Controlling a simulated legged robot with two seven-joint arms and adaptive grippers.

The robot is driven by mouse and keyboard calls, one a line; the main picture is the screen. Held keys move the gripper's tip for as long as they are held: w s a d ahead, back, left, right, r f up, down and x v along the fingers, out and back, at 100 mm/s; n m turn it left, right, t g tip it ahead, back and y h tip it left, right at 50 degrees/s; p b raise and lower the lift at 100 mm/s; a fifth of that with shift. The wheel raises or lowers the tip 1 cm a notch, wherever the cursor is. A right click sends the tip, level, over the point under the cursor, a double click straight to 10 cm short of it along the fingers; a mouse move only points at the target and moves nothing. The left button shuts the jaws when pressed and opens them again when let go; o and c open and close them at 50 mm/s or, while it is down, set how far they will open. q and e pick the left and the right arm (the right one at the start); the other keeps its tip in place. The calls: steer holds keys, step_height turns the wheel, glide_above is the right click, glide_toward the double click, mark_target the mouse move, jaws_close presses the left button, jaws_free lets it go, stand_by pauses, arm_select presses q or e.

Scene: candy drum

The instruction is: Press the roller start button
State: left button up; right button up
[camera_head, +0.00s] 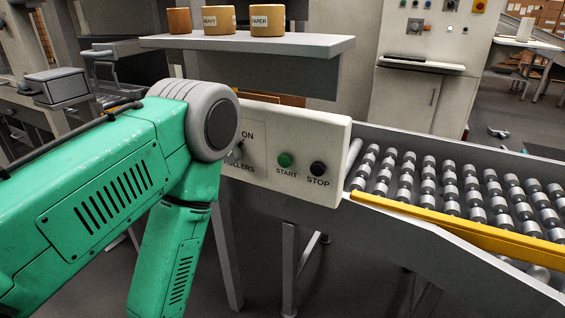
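The green start button (285,160) sits on the front of a cream control panel (330,140), above the label "START". A black stop button (318,168) is just right of it, above the label "STOP". A rotary switch (235,153) marked "ON" and partly hidden "ROLLERS" lettering is at the left, partly covered by my green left arm. That arm comes in from the left, bends at its grey joint beside the panel and runs down out of the picture. Its gripper is not visible. My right gripper is also not visible.
A roller conveyor (446,190) with a yellow rail (460,230) lies right of the panel. A grey shelf (250,42) above holds several labelled tan containers (267,20). A cabinet (425,85) stands behind. The space before the start button is clear.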

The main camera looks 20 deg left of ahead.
arm_select(q)
steer(key=shift+c, duration=0.4)
jaws_close()
stand_by(0.8)
